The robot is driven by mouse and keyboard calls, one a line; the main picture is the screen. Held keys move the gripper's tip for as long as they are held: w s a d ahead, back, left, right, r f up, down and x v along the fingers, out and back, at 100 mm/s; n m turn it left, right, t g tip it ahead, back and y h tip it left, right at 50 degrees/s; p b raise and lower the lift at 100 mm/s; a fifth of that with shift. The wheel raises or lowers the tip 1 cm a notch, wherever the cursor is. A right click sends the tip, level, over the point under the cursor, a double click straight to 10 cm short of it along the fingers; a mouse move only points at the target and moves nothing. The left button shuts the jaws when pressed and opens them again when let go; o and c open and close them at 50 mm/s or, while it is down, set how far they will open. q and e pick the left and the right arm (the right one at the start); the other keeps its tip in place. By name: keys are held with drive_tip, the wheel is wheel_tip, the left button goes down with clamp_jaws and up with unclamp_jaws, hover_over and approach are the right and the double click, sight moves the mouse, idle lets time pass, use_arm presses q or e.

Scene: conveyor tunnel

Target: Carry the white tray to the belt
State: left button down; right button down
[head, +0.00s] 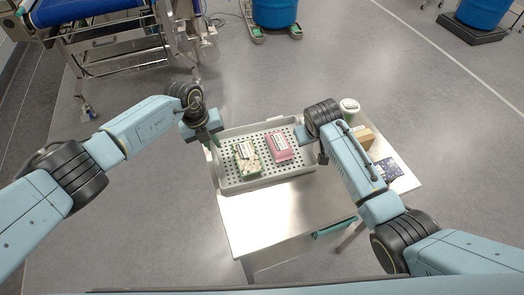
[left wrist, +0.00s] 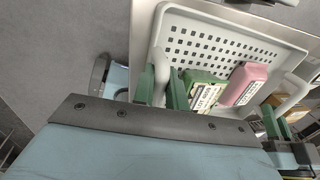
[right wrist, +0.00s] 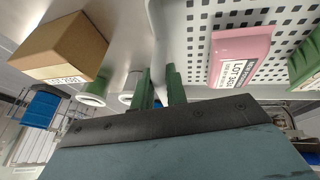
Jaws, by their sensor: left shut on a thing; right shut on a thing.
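The white tray (head: 232,183) is a shallow perforated tray at the far left part of a small white table in the head view. It holds a green labelled pack (head: 247,160) and a pink labelled pack (head: 279,147). My left gripper (head: 213,140) is shut on the tray's left side; the left wrist view shows its green fingers (left wrist: 172,92) at the tray's handle. My right gripper (head: 321,152) is shut on the tray's right side, its green fingers (right wrist: 160,88) showing in the right wrist view. The blue belt (head: 75,10) is at the far upper left.
A white-and-green cup (head: 349,106), a cardboard box (head: 363,138) and a dark blue patterned item (head: 388,170) stand on the table (head: 270,220) right of the tray. Blue drums (head: 274,12) stand at the back. Grey floor lies open between table and conveyor.

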use_arm(q)
drive_tip(key=shift+w+r, duration=0.1)
drive_tip(key=shift+r, duration=0.15)
use_arm(e)
drive_tip(key=shift+r, duration=0.2)
